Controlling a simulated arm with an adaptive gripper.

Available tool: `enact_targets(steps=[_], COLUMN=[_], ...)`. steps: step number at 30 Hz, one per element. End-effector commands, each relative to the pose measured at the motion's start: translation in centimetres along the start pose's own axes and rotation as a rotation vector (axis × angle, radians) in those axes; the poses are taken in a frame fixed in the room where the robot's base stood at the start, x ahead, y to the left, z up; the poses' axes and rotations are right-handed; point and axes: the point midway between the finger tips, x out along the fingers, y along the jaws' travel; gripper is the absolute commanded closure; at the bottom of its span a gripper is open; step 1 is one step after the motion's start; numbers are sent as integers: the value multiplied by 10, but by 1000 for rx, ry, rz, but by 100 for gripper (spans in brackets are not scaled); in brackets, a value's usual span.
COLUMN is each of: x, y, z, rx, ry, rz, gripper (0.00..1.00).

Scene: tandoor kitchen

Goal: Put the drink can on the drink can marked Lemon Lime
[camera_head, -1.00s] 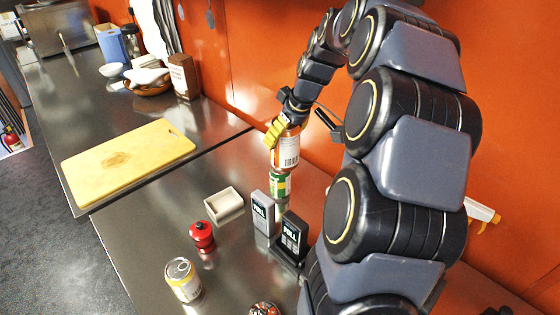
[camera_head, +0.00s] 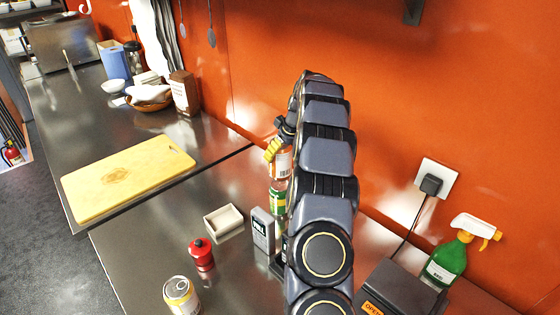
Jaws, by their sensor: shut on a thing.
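My gripper (camera_head: 273,150), with yellow fingertips, is shut on an orange and white drink can (camera_head: 282,165) with a barcode on its side. It holds this can upright, directly over a green and yellow drink can (camera_head: 278,201) on the steel counter. The two cans look in line, but I cannot tell whether they touch. My arm hides their right sides. The lettering on the green can is too small to read. Another drink can, yellow and white (camera_head: 181,295), stands at the front left of the counter.
A yellow cutting board (camera_head: 128,178) lies left. An orange wall (camera_head: 390,90) rises behind. A green spray bottle (camera_head: 447,262) stands right.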

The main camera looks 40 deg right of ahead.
Motion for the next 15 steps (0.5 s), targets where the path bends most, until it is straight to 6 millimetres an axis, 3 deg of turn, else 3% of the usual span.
enact_targets(steps=[9,15], x=[32,33], y=[4,4], z=[9,9], rx=[1,0], ry=[3,5], rz=[1,3], gripper=[65,65])
